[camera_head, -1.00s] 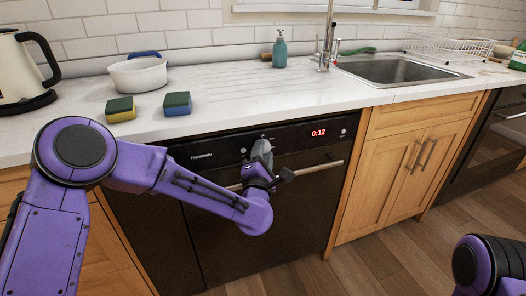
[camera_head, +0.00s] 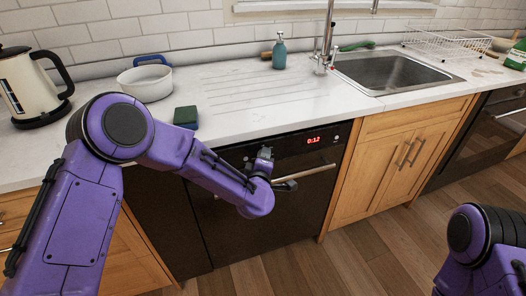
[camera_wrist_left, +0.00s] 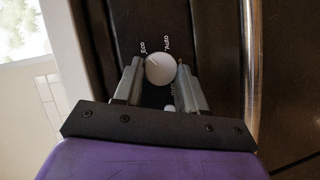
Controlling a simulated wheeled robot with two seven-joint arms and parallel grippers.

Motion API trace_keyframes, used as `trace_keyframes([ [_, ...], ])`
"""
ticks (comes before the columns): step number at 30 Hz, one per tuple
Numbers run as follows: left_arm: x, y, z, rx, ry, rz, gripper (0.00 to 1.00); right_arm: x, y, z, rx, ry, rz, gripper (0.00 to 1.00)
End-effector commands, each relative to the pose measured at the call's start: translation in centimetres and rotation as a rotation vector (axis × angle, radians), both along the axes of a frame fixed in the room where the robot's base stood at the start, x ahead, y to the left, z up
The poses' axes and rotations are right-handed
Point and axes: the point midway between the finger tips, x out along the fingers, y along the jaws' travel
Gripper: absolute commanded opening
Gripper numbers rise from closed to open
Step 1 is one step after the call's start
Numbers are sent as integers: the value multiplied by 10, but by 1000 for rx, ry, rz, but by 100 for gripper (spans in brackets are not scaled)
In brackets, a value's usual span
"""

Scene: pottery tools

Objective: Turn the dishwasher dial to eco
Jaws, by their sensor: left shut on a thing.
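The dishwasher (camera_head: 290,200) is black, with a red lit display (camera_head: 314,140) on its top panel. My left gripper (camera_head: 266,155) is at this panel, left of the display, and hides the dial in the head view. In the left wrist view, the round white dial (camera_wrist_left: 160,69) sits between the two grey fingers of the left gripper (camera_wrist_left: 160,82), which is shut on it. White labels "ECO" and "AUTO" are printed just above the dial there. I cannot clearly tell which label the dial points to. My right gripper is out of view; only part of that arm shows.
The dishwasher's bar handle (camera_head: 305,173) runs just below the panel, close to my left gripper. A sponge (camera_head: 186,117), a white bowl (camera_head: 146,84), a kettle (camera_head: 30,90) and a soap bottle (camera_head: 279,52) stand on the counter (camera_head: 240,100). The sink (camera_head: 395,72) is at the right.

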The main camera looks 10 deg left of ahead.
Motion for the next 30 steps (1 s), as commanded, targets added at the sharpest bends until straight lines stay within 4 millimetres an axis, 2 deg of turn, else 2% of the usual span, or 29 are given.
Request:
trace_keyframes([
  [1, 0, -1, 4, 21, 16, -1, 10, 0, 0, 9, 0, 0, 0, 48],
  [9, 0, -1, 2, 100, 68, -1, 10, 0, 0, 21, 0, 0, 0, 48],
  [26, 0, 0, 0, 119, 82, 1, 10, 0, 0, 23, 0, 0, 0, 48],
  [27, 0, 0, 0, 119, 82, 1, 54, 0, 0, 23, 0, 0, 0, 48],
  [28, 0, 0, 0, 119, 82, 1, 63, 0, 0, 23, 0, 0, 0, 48],
  [30, 0, 0, 0, 118, 81, 1, 66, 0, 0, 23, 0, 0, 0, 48],
])
